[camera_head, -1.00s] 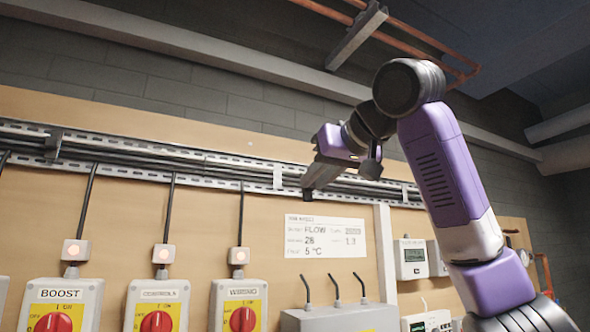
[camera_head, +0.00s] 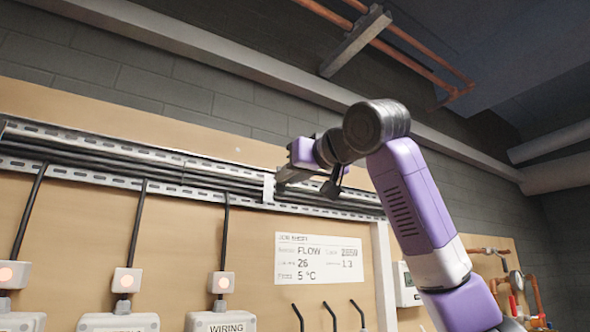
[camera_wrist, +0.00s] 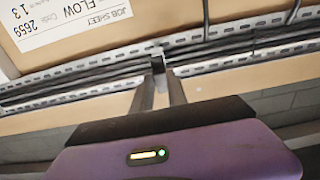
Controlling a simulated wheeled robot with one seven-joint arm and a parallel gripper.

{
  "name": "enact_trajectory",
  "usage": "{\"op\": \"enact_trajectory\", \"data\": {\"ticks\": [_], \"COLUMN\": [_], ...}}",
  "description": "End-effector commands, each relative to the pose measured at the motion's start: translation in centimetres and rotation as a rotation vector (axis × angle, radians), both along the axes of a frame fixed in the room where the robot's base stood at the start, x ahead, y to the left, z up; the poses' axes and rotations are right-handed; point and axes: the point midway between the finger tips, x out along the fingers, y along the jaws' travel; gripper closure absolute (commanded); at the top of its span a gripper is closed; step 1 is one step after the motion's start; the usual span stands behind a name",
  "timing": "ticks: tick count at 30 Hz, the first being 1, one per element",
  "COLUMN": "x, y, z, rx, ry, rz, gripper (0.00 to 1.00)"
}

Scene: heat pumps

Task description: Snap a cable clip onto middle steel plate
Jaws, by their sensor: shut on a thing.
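The middle steel plate (camera_head: 268,187) is a pale upright strip across the slotted rails and black cables on the wall. My gripper (camera_head: 280,181) is at its right edge in the head view. In the wrist view my gripper (camera_wrist: 160,82) has its two fingers closed on a small dark cable clip (camera_wrist: 158,64). The clip is at the cable run, in front of or against the plate (camera_wrist: 156,49), which shows only in part behind it. I cannot tell whether the clip touches the plate or is seated. In the head view the clip is hidden by the gripper.
Two slotted rails (camera_head: 100,177) with black cables between them run along the wooden board. A job sheet (camera_head: 319,259) hangs below. Black cables drop to switch boxes (camera_head: 221,322). Copper pipes and a bracket (camera_head: 355,42) are overhead. The board above the rails is bare.

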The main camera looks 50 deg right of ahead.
Motion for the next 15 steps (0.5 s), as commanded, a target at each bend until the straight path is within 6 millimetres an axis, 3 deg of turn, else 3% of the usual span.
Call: {"op": "enact_trajectory", "data": {"ticks": [15], "x": [4.0], "y": [-1.1], "z": [0.0], "rx": [0.001], "ry": [0.001], "rz": [0.001], "gripper": [1.0]}}
